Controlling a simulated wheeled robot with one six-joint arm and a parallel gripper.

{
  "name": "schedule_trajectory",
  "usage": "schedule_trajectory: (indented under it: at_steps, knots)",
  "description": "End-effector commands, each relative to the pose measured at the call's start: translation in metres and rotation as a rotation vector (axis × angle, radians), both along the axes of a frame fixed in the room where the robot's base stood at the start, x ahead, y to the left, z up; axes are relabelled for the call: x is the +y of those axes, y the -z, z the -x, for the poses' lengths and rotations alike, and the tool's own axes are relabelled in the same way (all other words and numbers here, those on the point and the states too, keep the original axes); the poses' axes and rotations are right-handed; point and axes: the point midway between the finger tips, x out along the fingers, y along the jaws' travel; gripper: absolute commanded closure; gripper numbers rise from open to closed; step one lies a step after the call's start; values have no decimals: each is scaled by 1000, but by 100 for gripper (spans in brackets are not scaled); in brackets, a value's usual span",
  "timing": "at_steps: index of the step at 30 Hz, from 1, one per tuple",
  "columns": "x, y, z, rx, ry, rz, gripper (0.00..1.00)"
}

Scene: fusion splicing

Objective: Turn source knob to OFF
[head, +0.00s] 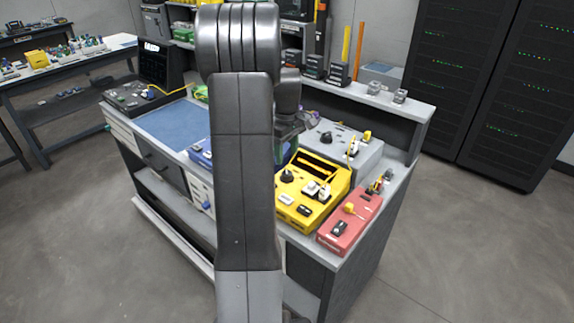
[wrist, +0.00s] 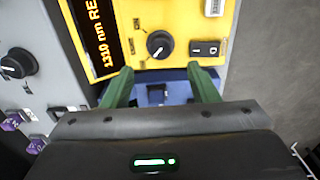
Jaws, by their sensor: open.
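A yellow instrument box (head: 339,183) stands on the bench, with a black round knob (head: 287,176) on its top panel. In the wrist view this knob (wrist: 159,44) sits beside a lit display (wrist: 98,35) with amber text, part of which reads "1310 nm". In the head view my arm hides most of the gripper.
A black rocker switch (wrist: 205,48) is right of the knob. A grey box with another black knob (wrist: 18,63) is at left, and a blue box (wrist: 158,95) lies beneath the fingers. A red box (head: 347,224) stands at the bench's right edge. Server racks (head: 480,80) are behind.

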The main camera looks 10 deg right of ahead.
Motion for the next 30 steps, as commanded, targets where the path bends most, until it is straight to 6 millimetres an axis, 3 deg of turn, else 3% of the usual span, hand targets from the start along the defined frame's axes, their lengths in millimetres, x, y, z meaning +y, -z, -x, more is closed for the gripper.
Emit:
schedule_trajectory:
  at_steps: [6,12,24,30]
  knots:
    - [0,-44,0,-3,0,1,46]
    - [0,-62,0,-1,0,0,46]
    - [0,-63,0,1,0,0,46]
    - [0,-44,1,5,0,-1,46]
